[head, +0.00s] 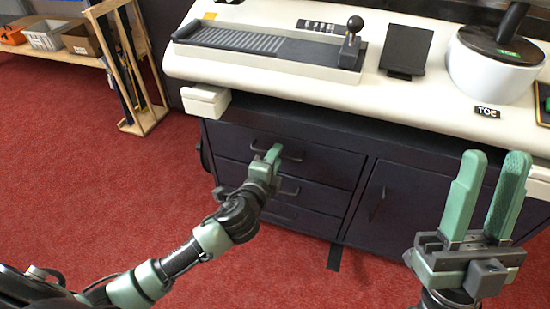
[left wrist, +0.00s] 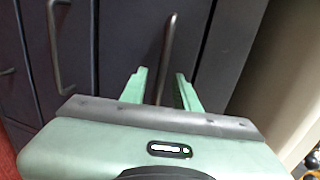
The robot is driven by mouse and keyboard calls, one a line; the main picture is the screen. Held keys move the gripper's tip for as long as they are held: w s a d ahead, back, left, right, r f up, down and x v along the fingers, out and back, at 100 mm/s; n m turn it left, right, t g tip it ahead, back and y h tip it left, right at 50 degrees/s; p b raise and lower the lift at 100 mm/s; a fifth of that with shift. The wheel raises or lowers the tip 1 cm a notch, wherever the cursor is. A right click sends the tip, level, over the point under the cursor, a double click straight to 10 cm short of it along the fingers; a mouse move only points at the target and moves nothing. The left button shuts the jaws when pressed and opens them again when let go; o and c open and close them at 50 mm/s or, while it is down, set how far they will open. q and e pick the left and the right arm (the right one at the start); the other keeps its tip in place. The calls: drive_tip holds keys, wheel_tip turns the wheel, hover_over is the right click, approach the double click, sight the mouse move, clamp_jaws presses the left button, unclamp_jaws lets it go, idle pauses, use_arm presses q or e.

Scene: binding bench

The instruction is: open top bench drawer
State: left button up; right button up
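The bench's top drawer (head: 335,162) is dark, and its front looks flush with the cabinet. Its dark bar handle (head: 297,156) is partly hidden behind my left gripper (head: 272,153). In the left wrist view the handle (left wrist: 168,45) runs between the two green fingertips of the left gripper (left wrist: 160,88). There is a gap on each side, so the gripper is open. I cannot tell how deep the handle sits between the fingers. My right gripper (head: 488,195) is open and empty, fingers pointing up, in front of the cabinet door.
Lower drawers with handles (head: 290,188) lie below, and a cabinet door (head: 395,205) is to the right. The cream bench top (head: 400,97) overhangs the drawers; it carries a keyed device (head: 262,42) and a white pot (head: 490,72). Red floor (head: 100,200) is clear at left.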

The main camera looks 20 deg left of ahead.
use_arm(q)
clamp_jaws()
idle(1.4)
